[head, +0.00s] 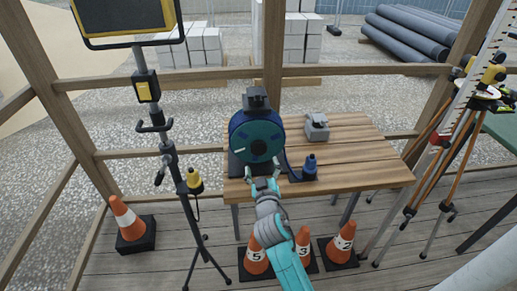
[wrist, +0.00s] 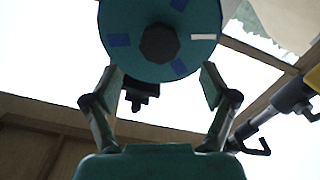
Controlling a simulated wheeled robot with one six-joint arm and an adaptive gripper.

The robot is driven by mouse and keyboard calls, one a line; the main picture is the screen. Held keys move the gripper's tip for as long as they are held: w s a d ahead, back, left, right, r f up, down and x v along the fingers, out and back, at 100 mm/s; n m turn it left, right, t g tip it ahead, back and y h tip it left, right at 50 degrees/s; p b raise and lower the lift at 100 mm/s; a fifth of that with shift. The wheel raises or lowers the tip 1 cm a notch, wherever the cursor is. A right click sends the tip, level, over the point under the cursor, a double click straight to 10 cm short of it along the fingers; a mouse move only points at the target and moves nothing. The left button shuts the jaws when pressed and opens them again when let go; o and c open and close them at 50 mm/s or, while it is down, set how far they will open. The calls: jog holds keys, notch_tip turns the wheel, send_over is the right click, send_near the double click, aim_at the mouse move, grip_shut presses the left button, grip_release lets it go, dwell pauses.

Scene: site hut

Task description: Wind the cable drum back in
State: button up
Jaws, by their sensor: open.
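The cable drum (head: 256,132), a dark blue reel in a black stand, stands upright near the left end of the wooden table (head: 345,150). In the wrist view its round teal face (wrist: 125,22) shows a dark hub, blue patches and one white mark (wrist: 202,37); its top is cut off. A blue cable runs from the drum's right side towards a blue plug (head: 310,165) on a dark base at the table's front edge. My gripper (head: 263,171) is open in front of the drum's lower face. In the wrist view its fingers (wrist: 162,82) are spread, with nothing held between them.
A grey box (head: 316,127) sits behind the plug. Numbered orange cones (head: 303,245) stand below the table's front. A lamp stand (head: 170,150) rises at left, with another cone (head: 127,218) beside it. The table's right half is clear.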

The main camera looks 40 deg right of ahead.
aim_at(259, 150)
jog(key=x, duration=0.8)
jog(key=shift+w+d, duration=0.25)
jog(key=shift+d, duration=0.05)
grip_shut()
jog(key=shift+n, duration=0.4)
